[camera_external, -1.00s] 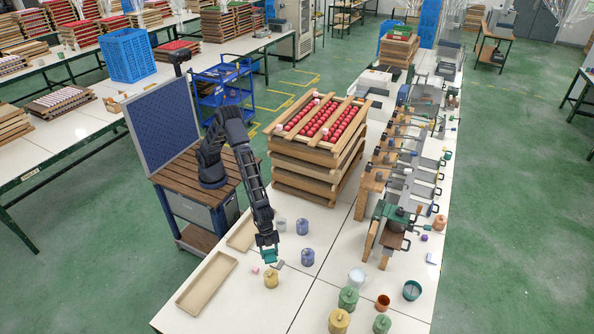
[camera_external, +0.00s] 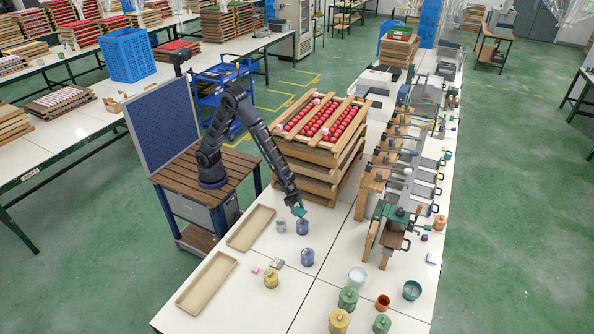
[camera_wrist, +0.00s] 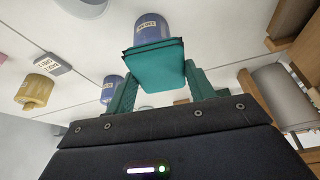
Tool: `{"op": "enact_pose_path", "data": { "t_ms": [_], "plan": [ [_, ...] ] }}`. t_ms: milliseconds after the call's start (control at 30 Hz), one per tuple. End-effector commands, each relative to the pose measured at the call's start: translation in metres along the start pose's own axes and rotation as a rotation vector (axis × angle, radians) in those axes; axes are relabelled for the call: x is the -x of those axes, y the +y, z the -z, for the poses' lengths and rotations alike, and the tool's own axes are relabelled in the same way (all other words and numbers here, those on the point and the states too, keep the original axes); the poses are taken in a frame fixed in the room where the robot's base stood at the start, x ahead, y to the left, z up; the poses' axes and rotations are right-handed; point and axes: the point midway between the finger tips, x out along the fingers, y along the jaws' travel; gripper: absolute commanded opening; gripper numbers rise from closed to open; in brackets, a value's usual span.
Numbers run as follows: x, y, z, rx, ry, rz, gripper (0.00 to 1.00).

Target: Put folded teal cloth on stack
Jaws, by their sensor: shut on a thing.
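My gripper (camera_external: 297,206) is shut on the folded teal cloth (camera_external: 300,212) and holds it above the white table, near the front of the tray stack. In the wrist view the teal cloth (camera_wrist: 155,65) is a flat, layered square between the two green fingers of my gripper (camera_wrist: 160,82). Behind it a blue lidded jar (camera_wrist: 151,27) shows partly hidden. In the external view that blue jar (camera_external: 302,228) stands just below the cloth. The stack of wooden trays (camera_external: 300,166) stands behind and to the right, with red balls in its top tray. No stack of cloths can be made out.
Two shallow empty wooden trays (camera_external: 206,283) (camera_external: 251,228) lie at the left table edge. Clamped tools (camera_external: 392,215) line the right side.

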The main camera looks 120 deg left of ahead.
Motion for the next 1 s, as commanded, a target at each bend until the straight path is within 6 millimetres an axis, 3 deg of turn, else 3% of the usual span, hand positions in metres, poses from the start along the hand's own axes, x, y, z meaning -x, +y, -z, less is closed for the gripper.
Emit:
{"op": "enact_pose_path", "data": {
  "t_ms": [267, 467, 767, 1000],
  "plan": [
    [0.008, -0.043, -0.01, 0.093, 0.007, 0.034, 0.32],
    [0.016, -0.053, 0.019, 0.102, 0.009, 0.036, 0.32],
    [0.034, -0.064, 0.079, 0.083, 0.011, 0.028, 0.32],
    [0.074, -0.091, 0.159, 0.055, 0.013, 0.018, 0.32]
  ]
}}
